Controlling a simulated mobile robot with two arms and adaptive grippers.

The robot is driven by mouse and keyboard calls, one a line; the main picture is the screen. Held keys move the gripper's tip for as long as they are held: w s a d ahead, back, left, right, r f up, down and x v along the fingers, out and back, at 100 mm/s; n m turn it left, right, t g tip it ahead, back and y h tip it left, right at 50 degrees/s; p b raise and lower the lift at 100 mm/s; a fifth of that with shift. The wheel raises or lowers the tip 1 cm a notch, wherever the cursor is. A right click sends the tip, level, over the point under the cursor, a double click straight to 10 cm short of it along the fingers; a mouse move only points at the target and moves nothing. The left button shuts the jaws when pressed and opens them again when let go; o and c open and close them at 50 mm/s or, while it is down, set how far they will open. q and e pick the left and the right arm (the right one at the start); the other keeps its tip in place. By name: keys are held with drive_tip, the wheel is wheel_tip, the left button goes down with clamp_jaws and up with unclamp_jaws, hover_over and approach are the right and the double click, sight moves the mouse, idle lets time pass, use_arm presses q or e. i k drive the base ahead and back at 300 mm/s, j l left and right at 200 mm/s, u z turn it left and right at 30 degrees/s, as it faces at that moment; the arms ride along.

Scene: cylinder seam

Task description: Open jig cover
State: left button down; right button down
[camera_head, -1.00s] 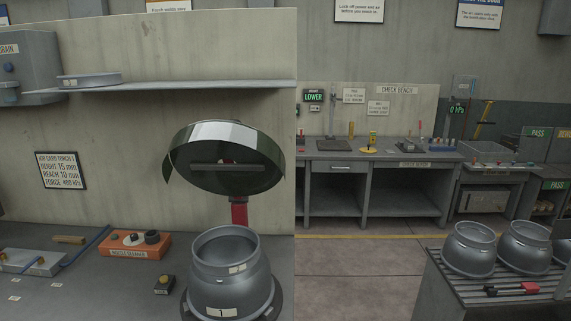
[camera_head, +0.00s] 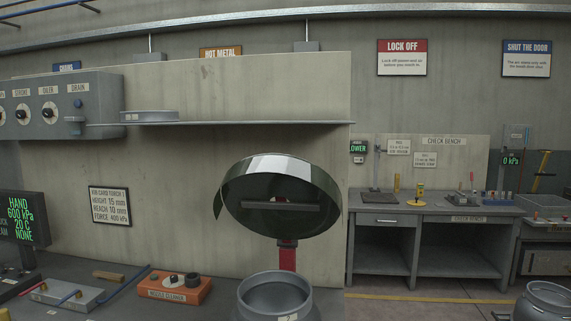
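The jig cover looks to be the dark green, glossy round hood (camera_head: 322,187) in the middle of the head view. It has a grey bar (camera_head: 268,205) across its front. It is tilted on a red post (camera_head: 287,257), above and behind a grey metal cylinder (camera_head: 275,294). A gap shows between the hood and the cylinder's open top rim. The cylinder's lower part is cut off by the bottom edge of the picture. Neither of my grippers is in view.
A check bench (camera_head: 440,229) stands behind at right.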

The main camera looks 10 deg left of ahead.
sight(315, 205)
drive_tip(key=i+j+z, duration=0.25)
drive_tip(key=j, duration=0.3)
drive_tip(key=j+z, duration=0.2)
drive_tip(key=j, duration=0.35)
drive_tip(key=i+j+z, duration=0.1)
drive_tip(key=j+z, duration=0.15)
drive_tip(key=j, duration=0.35)
